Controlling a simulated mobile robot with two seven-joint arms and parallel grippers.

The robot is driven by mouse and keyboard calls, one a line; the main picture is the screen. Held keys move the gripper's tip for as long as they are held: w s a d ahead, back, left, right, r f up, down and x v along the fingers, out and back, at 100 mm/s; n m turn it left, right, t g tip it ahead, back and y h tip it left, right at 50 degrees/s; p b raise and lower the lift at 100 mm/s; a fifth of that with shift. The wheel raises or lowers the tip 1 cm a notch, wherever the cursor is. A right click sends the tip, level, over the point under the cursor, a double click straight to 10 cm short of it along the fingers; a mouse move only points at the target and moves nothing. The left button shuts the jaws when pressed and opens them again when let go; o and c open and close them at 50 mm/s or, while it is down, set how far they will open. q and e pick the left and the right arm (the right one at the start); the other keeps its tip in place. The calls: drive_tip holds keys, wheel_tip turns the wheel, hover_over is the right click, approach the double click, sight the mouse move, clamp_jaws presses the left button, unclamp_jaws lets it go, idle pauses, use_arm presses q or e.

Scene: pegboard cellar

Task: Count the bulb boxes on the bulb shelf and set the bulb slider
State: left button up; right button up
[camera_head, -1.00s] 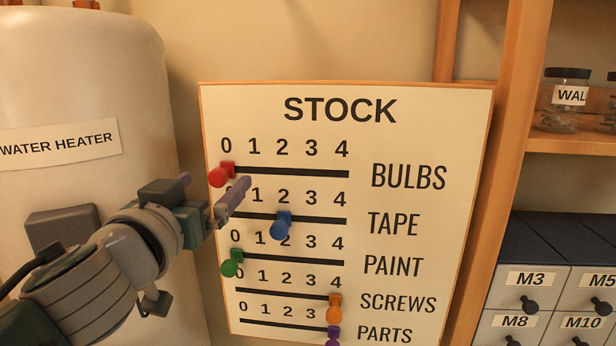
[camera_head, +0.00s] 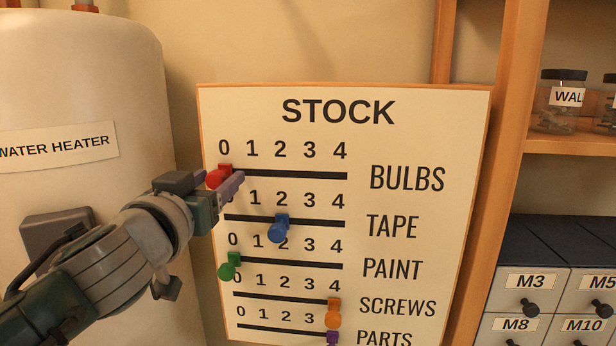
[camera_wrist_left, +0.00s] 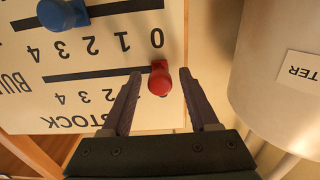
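The STOCK board (camera_head: 420,130) has a BULBS row at the top. Its red slider knob (camera_head: 215,178) sits at 0, the left end of the black slot (camera_head: 300,175). My left gripper (camera_head: 222,184) is at this knob, and a finger partly covers it in the head view. In the left wrist view, which is upside down, the open fingers (camera_wrist_left: 161,75) stand on either side of the red knob (camera_wrist_left: 159,82), with a gap visible on both sides. No bulb boxes or bulb shelf can be made out. My right gripper is not in view.
Below are the blue tape knob (camera_head: 278,231) at 2, the green paint knob (camera_head: 229,266) at 0 and the orange screws knob (camera_head: 333,315) at 4. A water heater (camera_head: 80,70) stands left. Shelving with jars (camera_head: 560,105) and drawers (camera_head: 528,290) stands right.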

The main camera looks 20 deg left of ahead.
use_arm(q)
drive_tip(key=c, duration=0.7)
drive_tip(key=shift+w+d+b, duration=0.25)
drive_tip(key=shift+d+b, duration=0.15)
drive_tip(key=shift+d, duration=0.65)
drive_tip(key=shift+w+d+b, duration=0.25)
drive_tip(key=shift+d+b, duration=0.1)
drive_tip(key=shift+d, duration=0.7)
drive_tip(key=shift+w+d+f+b, duration=0.1)
drive_tip(key=shift+w+d+b, duration=0.3)
drive_tip(key=shift+d, duration=0.6)
drive_tip(key=shift+w+d+b, duration=0.1)
drive_tip(key=shift+d+b, duration=0.45)
drive_tip(key=shift+d, duration=0.4)
drive_tip(key=o, duration=1.4)
drive_tip(key=shift+s, duration=0.3)
approach(278, 174)
drive_tip(key=shift+p+v, duration=0.45)
drive_tip(key=shift+v, duration=1.65)
